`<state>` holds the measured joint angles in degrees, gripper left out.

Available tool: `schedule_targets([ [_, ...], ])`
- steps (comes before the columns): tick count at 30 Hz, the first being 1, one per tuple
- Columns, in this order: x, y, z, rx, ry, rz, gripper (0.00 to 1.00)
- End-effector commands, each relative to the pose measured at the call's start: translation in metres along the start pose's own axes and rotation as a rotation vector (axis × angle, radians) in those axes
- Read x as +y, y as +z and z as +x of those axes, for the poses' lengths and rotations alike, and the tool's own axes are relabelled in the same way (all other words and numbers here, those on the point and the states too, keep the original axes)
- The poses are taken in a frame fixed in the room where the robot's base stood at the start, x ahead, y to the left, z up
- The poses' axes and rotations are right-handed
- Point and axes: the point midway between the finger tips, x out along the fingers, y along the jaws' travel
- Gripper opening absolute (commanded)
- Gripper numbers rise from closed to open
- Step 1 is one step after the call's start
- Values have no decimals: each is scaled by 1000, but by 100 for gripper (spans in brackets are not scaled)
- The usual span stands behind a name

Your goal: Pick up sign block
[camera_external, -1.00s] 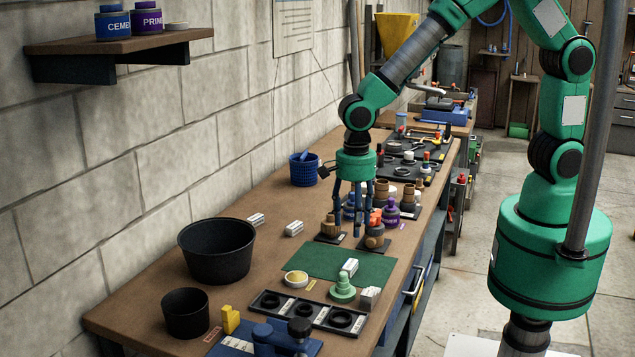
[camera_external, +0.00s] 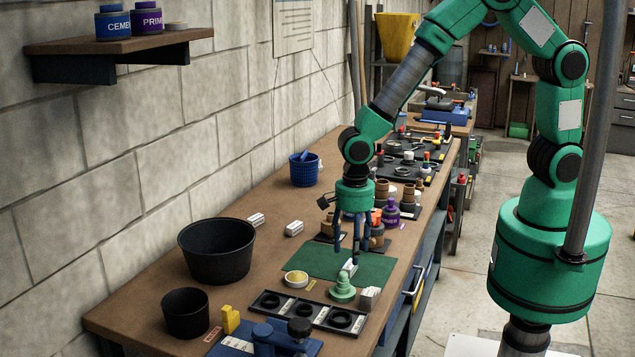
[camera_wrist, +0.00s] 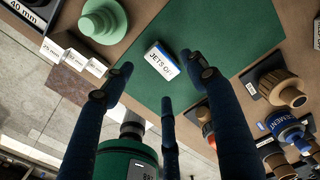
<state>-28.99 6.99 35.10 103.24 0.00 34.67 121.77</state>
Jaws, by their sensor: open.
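The sign block is a small white block with a blue edge; in the wrist view the sign block (camera_wrist: 162,60) reads "JETS OF" and lies on the green mat (camera_wrist: 220,30). In the external view the block (camera_external: 349,267) sits near the mat's front right edge, partly hidden by my fingers. My gripper (camera_external: 347,255) hangs over the mat, fingers pointing down. In the wrist view my gripper's fingers (camera_wrist: 165,85) are spread apart, with the block just beyond their tips and nothing between them.
A green stepped fitting (camera_external: 342,289) and a white label block (camera_external: 369,297) stand close in front. A yellow-filled dish (camera_external: 296,279) is left of them. Brown fittings (camera_external: 377,238) stand behind my gripper. A black tray (camera_external: 312,310) lies in front.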

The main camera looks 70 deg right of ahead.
Motion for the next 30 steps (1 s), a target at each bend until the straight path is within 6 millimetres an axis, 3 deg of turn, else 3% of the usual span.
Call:
schedule_targets([
  [5,0,0,5,0,1,0,57],
  [18,1,0,49,0,1,0,57],
  [30,0,0,52,0,0,0,57],
])
